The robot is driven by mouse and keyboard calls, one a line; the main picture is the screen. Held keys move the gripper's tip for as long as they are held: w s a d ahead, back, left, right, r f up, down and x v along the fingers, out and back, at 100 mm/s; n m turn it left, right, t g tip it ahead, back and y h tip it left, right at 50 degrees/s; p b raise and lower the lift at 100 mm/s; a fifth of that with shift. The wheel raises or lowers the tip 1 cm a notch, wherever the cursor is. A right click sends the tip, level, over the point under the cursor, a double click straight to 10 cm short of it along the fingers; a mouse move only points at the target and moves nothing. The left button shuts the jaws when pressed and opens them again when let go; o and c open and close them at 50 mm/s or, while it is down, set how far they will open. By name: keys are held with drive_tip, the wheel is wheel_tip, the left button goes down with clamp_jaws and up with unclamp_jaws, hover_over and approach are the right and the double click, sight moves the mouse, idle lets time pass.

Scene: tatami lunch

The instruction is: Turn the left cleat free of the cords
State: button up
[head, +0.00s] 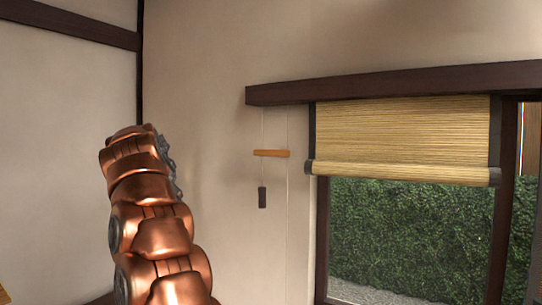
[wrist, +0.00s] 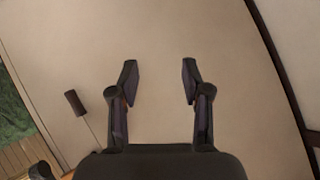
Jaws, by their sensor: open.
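One cleat (head: 271,153), an orange-brown wooden bar, lies nearly level in front of the wall, left of the window in the head view. Two thin cords hang from the dark beam and pass at the bar's two ends; I cannot tell how they are wound. A dark cylindrical weight (head: 262,198) hangs below the bar's left end. A dark cylinder on a cord, apparently this weight, shows left of my jaws in the wrist view (wrist: 75,103). My gripper (wrist: 160,75) is open, with only wall between its fingers. In the head view my arm stands left of the cleat.
A dark beam (head: 400,82) runs above the window. A partly lowered bamboo blind (head: 400,135) hangs under it, right of the cords. Greenery shows through the glass. The wall (head: 215,170) between my arm and the cleat is bare.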

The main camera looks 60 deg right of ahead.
drive_tip(key=s+d+r+m+h, duration=0.1)
drive_tip(key=d+r+m+h, duration=0.1)
drive_tip(key=d+r+m, duration=0.35)
drive_tip(key=m+g+h+b, duration=0.1)
drive_tip(key=m+g+h, duration=0.55)
drive_tip(key=m, duration=0.75)
approach(270, 153)
drive_tip(key=d, duration=0.3)
drive_tip(key=shift+n+h, duration=0.25)
drive_tip(key=shift+w+d+f+p, duration=0.1)
drive_tip(key=shift+d+p, duration=0.25)
drive_tip(key=shift+d, duration=1.6)
drive_tip(key=shift+w+d+f+p, duration=0.1)
drive_tip(key=shift+d+p, duration=0.25)
drive_tip(key=shift+d, duration=1.65)
clamp_jaws()
